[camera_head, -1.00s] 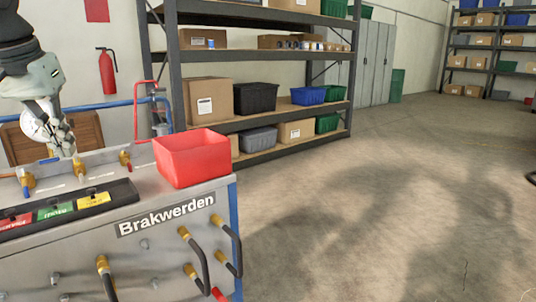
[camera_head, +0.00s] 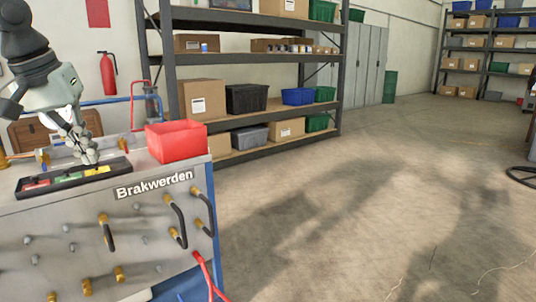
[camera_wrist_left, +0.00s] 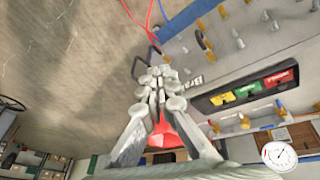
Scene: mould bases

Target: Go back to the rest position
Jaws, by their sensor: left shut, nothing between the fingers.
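My left gripper (camera_head: 88,150) is in the head view at the left, over the top of the grey mould base marked Brakwerden (camera_head: 60,225). Its fingers are together and hold nothing. In the left wrist view the closed fingers (camera_wrist_left: 160,85) show in the middle, with the red bin partly hidden behind them. The red bin (camera_head: 178,142) stands on the right end of the mould base top, to the right of the gripper and apart from it. My right gripper is not in view.
A black tray (camera_head: 75,178) with red, green and yellow blocks lies on the base top near the gripper. Fittings and a red hose (camera_head: 203,275) stick out of the front. A shelf rack (camera_head: 168,90) stands behind. The floor (camera_head: 370,210) at the right is open.

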